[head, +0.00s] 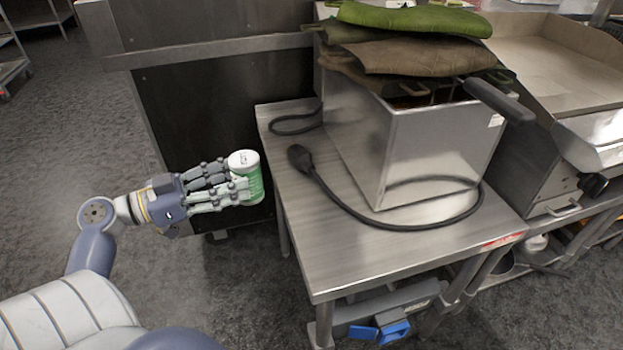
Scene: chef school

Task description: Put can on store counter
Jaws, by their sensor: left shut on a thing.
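The can (254,181) is green with a white top and stands roughly upright in my left gripper (235,188). My left gripper is shut on it, and its fingers hide the can's left side. The gripper and can are just left of the steel counter (345,255); in the picture they are close to its left edge. Whether the can touches the edge cannot be told. My right gripper is not in view.
A steel box (425,150) with a handle and folded green and brown cloths (410,50) stands on the counter. A black cable (375,218) lies across the top. The counter's front left is clear. A griddle (560,60) stands at right.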

